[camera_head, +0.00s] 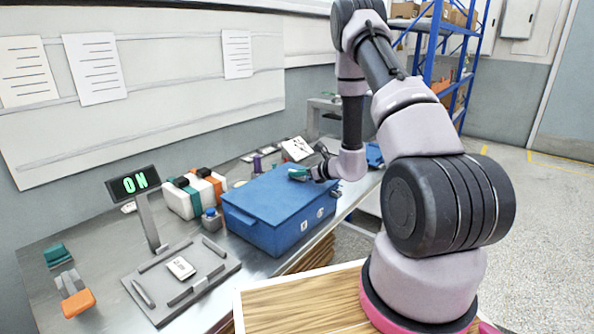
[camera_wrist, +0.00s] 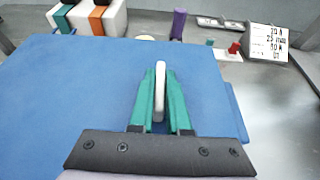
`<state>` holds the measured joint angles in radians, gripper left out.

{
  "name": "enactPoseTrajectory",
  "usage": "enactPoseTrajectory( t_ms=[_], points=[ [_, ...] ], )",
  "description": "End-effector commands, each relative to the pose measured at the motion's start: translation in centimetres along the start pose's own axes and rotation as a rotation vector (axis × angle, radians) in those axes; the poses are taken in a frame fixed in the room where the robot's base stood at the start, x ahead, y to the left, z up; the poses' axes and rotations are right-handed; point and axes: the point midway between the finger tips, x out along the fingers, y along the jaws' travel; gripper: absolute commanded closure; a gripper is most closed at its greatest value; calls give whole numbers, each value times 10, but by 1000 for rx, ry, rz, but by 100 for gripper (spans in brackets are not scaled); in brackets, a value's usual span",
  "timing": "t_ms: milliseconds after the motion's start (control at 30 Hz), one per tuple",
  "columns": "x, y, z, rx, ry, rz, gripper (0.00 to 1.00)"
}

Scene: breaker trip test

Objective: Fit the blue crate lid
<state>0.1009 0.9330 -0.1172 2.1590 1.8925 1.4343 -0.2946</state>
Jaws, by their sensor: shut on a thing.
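The blue crate (camera_head: 280,238) stands on the metal workbench. The blue lid (camera_head: 270,197) lies over its top and looks about level; I cannot tell whether it is fully seated. In the wrist view the lid (camera_wrist: 75,100) fills most of the lower picture. My gripper (camera_head: 300,174), with green fingers, is over the lid's far right part. In the wrist view my gripper (camera_wrist: 159,85) is shut on the pale upright handle (camera_wrist: 160,95) of the lid, one finger on each side. The lower part of the handle is hidden between the fingers.
White, orange and green blocks (camera_head: 192,195) stand behind.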

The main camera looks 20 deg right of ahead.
Motion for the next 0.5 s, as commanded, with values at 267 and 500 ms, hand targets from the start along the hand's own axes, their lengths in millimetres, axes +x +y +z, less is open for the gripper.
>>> enactPoseTrajectory(
  t_ms=[267,500],
  points=[
    [1,0,-2,1,-1,0,100],
    [1,0,-2,1,-1,0,50]
  ],
)
